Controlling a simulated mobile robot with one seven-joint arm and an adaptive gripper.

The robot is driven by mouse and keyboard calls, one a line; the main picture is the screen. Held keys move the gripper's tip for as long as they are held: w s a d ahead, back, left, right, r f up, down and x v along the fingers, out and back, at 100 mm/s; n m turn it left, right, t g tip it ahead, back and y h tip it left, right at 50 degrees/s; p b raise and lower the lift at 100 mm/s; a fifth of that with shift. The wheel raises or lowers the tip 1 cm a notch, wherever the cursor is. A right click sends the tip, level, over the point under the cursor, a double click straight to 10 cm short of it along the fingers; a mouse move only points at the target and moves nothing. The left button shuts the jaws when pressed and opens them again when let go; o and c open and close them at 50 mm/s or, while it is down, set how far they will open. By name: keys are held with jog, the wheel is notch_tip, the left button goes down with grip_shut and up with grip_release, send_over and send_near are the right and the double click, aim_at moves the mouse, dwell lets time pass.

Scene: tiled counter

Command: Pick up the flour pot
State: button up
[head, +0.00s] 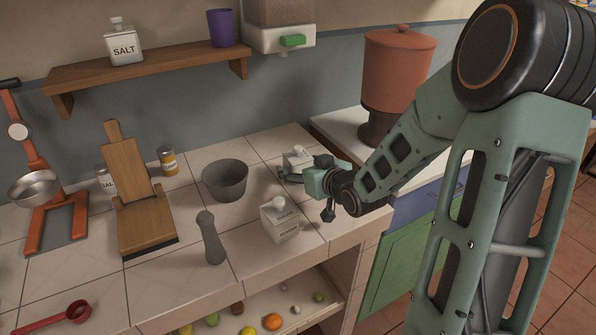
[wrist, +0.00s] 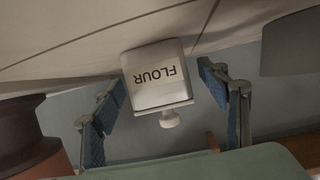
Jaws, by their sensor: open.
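The flour pot (head: 297,159) is a small white square pot with a round knob on its lid. It stands on the tiled counter, partly hidden behind my gripper (head: 291,176) in the head view. In the wrist view the flour pot (wrist: 156,80) appears upside down with its FLOUR label facing the camera. My gripper (wrist: 160,83) is open there, with one blue-padded finger on each side of the pot. Gaps show between the pot and both fingers. How deep the pot sits between them I cannot tell.
Another white lidded pot (head: 280,220) stands nearer the counter's front edge. A grey bowl (head: 225,180) is to the left, with a grey pepper-mill shape (head: 210,238) in front. A large terracotta urn (head: 397,68) stands at the right. Bare tiles lie around the bowl.

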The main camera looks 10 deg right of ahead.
jog(key=shift+x, duration=0.9)
jog(key=shift+c, duration=0.2)
jog(key=shift+r, duration=0.1)
jog(key=c, duration=1.5)
jog(key=shift+o, duration=0.2)
